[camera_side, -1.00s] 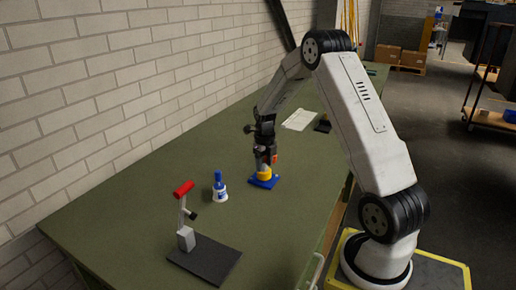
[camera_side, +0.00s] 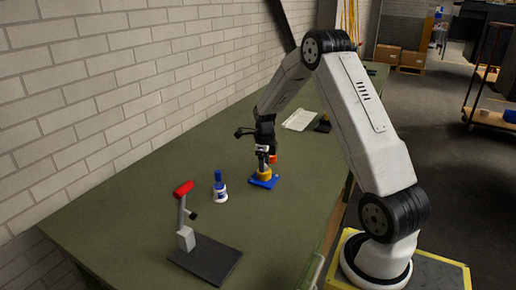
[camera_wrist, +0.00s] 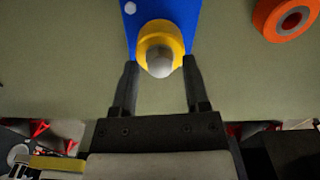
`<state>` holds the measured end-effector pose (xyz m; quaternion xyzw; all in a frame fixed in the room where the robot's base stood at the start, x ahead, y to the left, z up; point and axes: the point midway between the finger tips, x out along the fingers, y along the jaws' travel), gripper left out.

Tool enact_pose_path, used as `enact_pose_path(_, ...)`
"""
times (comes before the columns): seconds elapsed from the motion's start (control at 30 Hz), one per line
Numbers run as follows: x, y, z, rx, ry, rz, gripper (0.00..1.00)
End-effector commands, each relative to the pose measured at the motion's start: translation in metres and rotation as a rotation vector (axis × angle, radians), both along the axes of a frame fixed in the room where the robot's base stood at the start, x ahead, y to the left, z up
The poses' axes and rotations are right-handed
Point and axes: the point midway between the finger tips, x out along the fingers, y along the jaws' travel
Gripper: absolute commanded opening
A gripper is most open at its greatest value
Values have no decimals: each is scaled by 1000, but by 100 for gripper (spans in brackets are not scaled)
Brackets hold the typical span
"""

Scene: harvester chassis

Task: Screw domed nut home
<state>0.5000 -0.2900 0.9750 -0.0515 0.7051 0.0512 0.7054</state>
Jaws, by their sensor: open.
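The domed nut (camera_wrist: 159,66) shows in the wrist view as a smooth grey dome in the middle of a yellow round part (camera_wrist: 172,36). The yellow part sits on a blue plate (camera_wrist: 185,14), which also shows on the bench in the side view (camera_side: 264,183). My gripper (camera_wrist: 161,66) is open, with one black finger on each side of the dome and a visible gap to each. In the side view my gripper (camera_side: 263,165) points down over the yellow part and hides its top. How deep the nut is seated cannot be told.
An orange ring (camera_wrist: 287,16) lies close to the blue plate. A white bottle with a blue top (camera_side: 219,190) and a red-handled toggle press on a dark base (camera_side: 208,262) stand on the green bench (camera_side: 120,222). White paper (camera_side: 300,119) lies farther back.

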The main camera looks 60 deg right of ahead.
Motion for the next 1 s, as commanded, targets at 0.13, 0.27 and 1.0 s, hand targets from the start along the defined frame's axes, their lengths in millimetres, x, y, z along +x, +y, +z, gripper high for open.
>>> enact_pose_path(0.13, 0, 0, 0, 0, 0, 6, 59)
enact_pose_path(0.27, 0, 0, 0, 0, 0, 5, 59)
enact_pose_path(1.0, 0, 0, 0, 0, 0, 433, 59)
